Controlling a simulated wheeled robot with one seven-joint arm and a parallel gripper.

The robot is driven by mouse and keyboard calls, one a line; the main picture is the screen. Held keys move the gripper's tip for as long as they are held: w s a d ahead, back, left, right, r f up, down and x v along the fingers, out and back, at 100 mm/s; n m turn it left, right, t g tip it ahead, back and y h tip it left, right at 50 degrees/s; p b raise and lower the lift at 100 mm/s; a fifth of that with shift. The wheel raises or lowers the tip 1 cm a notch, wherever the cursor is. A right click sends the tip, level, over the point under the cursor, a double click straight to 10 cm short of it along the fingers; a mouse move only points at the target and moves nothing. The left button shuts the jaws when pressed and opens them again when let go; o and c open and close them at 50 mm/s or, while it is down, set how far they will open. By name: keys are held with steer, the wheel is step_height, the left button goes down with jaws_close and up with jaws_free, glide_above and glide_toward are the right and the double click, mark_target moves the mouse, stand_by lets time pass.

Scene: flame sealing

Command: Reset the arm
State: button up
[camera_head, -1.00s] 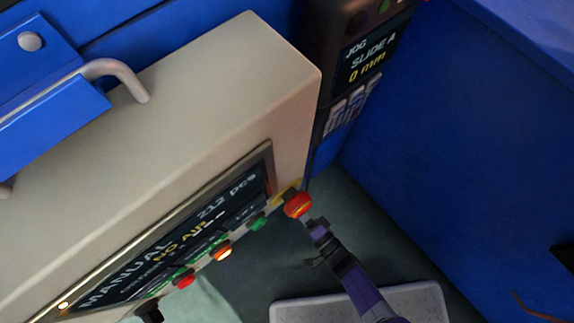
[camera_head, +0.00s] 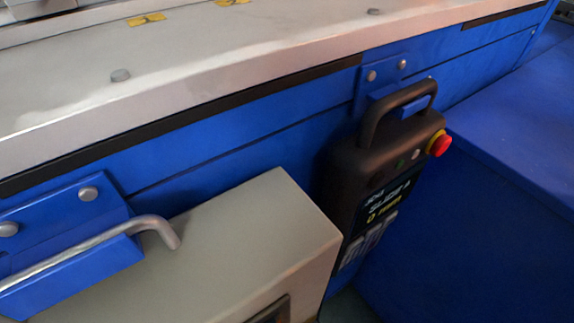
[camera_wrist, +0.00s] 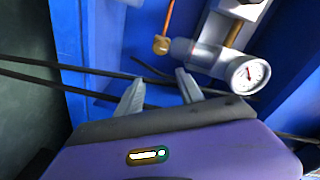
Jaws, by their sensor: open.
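My gripper (camera_wrist: 158,88) shows in the wrist view, with its two grey fingers spread apart and nothing between them. Beyond the fingertips are a blue machine panel and dark cables. A round white pressure gauge (camera_wrist: 248,75) on a grey fitting sits to the right of the fingers. I cannot tell how far it is from them. The head view does not show my arm or gripper.
The head view shows a beige control box (camera_head: 235,235), a dark hanging pendant (camera_head: 385,175) with a red button (camera_head: 438,144), and a blue cabinet (camera_head: 520,150). A pale machine top (camera_head: 200,70) runs across the back. Dark cables (camera_wrist: 60,87) cross the wrist view.

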steer(key=s+d+r+n+t+h, duration=0.1)
steer(key=s+d+r+n+h, duration=0.2)
steer(key=d+r, duration=0.3)
steer(key=s+d+r+n+h, duration=0.3)
steer(key=s+r, duration=0.1)
steer(key=r, duration=0.4)
steer(key=s+d+r+g+h, duration=0.1)
steer(key=s+d+r, duration=0.2)
steer(key=s+r, duration=0.6)
steer(key=s+d+r+g+h, duration=0.1)
steer(key=s+d+r+h, duration=0.15)
steer(key=s+r, duration=0.55)
step_height(320, 180, up, 35)
steer(key=w+p, duration=0.2)
steer(key=p, duration=3)
steer(key=shift+y+p, duration=0.35)
steer(key=shift+y, duration=0.1)
steer(key=shift+w, duration=0.1)
